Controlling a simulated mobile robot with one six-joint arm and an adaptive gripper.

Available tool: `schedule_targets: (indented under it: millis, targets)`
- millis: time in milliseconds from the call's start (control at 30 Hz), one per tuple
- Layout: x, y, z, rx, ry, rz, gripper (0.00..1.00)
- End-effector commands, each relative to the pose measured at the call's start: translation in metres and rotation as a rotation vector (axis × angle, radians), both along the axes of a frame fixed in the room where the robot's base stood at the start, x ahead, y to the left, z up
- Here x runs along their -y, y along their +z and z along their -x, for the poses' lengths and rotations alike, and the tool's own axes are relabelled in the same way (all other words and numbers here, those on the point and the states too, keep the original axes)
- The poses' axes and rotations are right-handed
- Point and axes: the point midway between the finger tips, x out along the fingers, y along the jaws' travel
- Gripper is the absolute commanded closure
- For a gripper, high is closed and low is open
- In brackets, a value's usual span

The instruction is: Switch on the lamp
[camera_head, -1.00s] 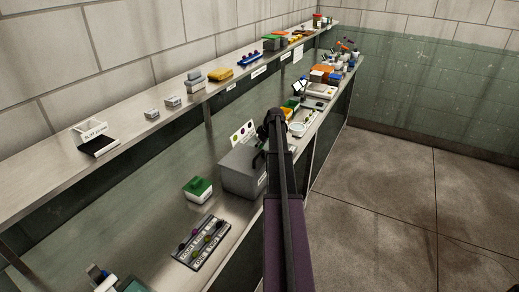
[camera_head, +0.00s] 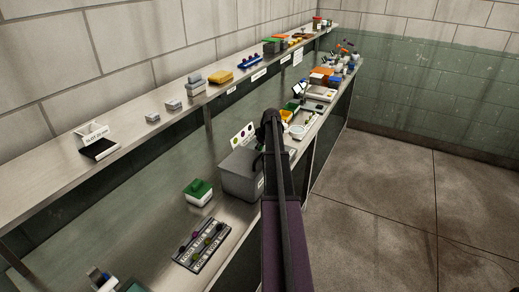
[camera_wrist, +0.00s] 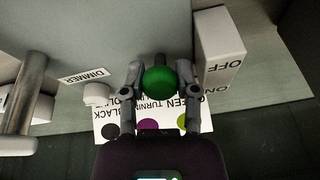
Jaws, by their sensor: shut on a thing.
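In the wrist view my gripper (camera_wrist: 159,92) has its two grey fingers on either side of a green ball (camera_wrist: 159,81) and is shut on it. The ball seems to sit on a short stem in front of a grey surface. To its right is a white block lettered OFF (camera_wrist: 220,48), with ON lettered near its lower edge. To its left are a DIMMER label (camera_wrist: 84,76) and a white knob (camera_wrist: 96,94). In the head view my arm hides the gripper and the ball. I cannot make out the lamp for certain.
A card with coloured dots (camera_wrist: 147,125) lies under the fingers. In the head view a grey box (camera_head: 241,175) stands left of my arm, near a green-topped box (camera_head: 198,192) and a labelled panel (camera_head: 202,246). The upper shelf (camera_head: 60,172) runs alongside. The floor at right (camera_head: 400,215) is clear.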

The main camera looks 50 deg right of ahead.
Motion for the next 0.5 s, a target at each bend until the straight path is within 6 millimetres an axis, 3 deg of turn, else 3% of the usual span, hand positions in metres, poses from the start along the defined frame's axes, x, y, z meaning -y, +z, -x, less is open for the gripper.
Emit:
schedule_targets:
  millis: [500]
  targets:
    - [-0.004,0.001,-0.018,-0.395,0.003,0.113,1.00]
